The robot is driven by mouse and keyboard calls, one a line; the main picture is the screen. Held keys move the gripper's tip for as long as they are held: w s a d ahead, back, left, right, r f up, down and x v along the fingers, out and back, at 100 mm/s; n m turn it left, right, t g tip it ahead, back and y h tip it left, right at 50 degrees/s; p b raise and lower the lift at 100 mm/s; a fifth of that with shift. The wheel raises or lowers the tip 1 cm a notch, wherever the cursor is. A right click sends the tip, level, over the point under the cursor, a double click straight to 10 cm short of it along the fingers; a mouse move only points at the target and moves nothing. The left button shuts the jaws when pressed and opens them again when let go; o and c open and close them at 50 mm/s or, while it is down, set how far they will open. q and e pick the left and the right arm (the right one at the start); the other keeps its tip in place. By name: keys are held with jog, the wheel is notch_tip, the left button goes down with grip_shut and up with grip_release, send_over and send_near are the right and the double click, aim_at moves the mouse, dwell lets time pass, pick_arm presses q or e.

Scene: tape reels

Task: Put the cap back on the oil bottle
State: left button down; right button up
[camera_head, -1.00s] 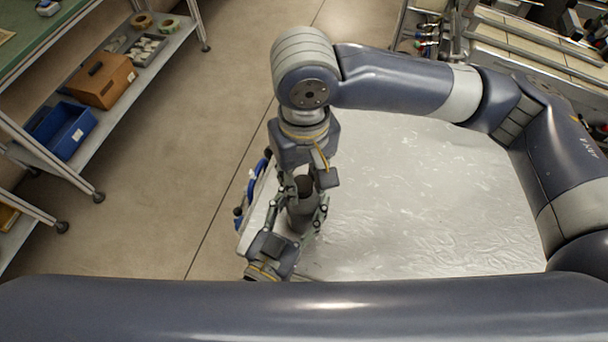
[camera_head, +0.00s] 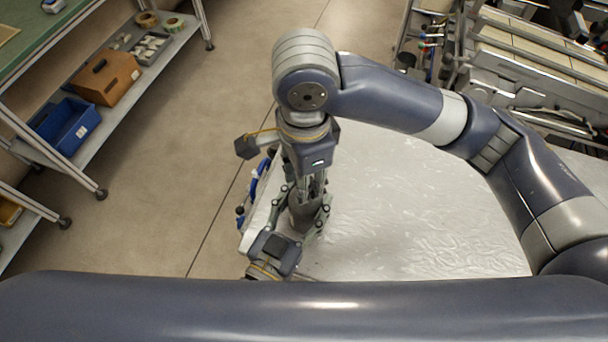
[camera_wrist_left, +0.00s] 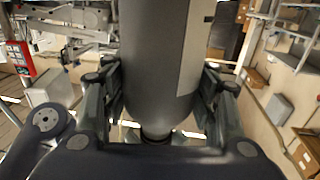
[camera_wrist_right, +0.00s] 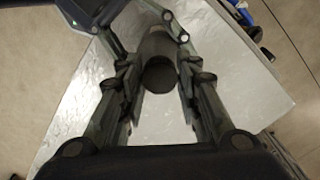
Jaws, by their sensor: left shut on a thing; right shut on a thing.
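The oil bottle (camera_head: 304,215) is a dark grey cylinder over the left end of the silver table. My left gripper (camera_head: 289,222) is shut around its body from the near side. The bottle fills the middle of the left wrist view (camera_wrist_left: 157,60), between both fingers, with a pale label strip. My right gripper (camera_head: 312,190) points down from above, directly over the bottle. In the right wrist view the dark round cap (camera_wrist_right: 160,75) sits between its fingers, with the grey bottle (camera_wrist_right: 158,42) behind it. I cannot tell whether the cap is fully seated.
The silver table (camera_head: 430,210) is bare to the right of the grippers. Blue-handled items (camera_head: 258,180) are at its left edge. A shelf with a blue bin (camera_head: 66,125) and a brown box (camera_head: 106,78) stands at left, across open floor. Machinery is at upper right.

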jog(key=o, duration=0.7)
jog(key=shift+c, duration=0.2)
jog(key=shift+r, duration=2.25)
jog(key=shift+c, duration=0.2)
